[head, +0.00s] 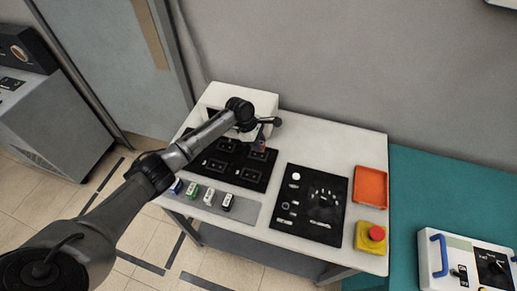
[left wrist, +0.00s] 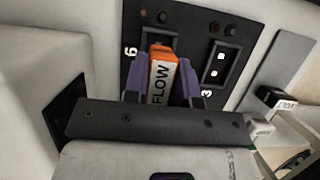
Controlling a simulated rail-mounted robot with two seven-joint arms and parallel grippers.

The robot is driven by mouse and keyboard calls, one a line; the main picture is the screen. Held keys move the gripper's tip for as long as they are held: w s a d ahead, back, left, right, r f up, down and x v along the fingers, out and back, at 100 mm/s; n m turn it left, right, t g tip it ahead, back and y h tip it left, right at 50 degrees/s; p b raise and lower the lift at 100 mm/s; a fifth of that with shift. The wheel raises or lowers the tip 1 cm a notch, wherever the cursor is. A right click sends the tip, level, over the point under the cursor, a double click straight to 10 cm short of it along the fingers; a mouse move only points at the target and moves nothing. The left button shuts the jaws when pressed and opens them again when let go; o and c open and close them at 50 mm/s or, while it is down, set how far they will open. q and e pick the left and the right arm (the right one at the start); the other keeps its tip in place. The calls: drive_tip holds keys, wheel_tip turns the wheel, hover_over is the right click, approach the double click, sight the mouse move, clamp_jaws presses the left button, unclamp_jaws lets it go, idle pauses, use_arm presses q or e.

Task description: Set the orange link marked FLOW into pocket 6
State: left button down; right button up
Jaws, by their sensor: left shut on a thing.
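The orange link marked FLOW (left wrist: 160,76) is between the purple fingers of my left gripper (left wrist: 161,82), which is shut on it. In the left wrist view its far end lies over the pocket beside the number 6 on the black panel (left wrist: 187,28); the link and fingers hide most of that pocket. I cannot tell whether the link is touching or inside it. In the head view my left gripper (head: 262,139) is over the back right of the black panel (head: 238,168). My right gripper is not in view.
Pocket 3 (left wrist: 220,67) is beside the held link, with small indicator lights above. Several other links, including a green one (head: 192,189), stand on a grey strip (head: 247,211) in front. A second black panel (head: 300,220), an orange tray (head: 371,187) and a red button (head: 376,233) are right.

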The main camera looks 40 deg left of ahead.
use_arm(q)
wheel_tip(320, 180, down, 3)
drive_tip(key=shift+f+b, duration=0.15)
drive_tip(key=shift+b, duration=0.2)
drive_tip(key=shift+d, duration=0.1)
drive_tip(key=shift+f, duration=0.15)
drive_tip(key=shift+f, duration=0.15)
drive_tip(key=c, duration=1)
unclamp_jaws()
drive_tip(key=shift+o, duration=0.4)
drive_tip(key=shift+r, duration=0.2)
drive_tip(key=p+v, duration=0.2)
drive_tip(key=v, duration=1)
drive_tip(key=shift+r, duration=0.1)
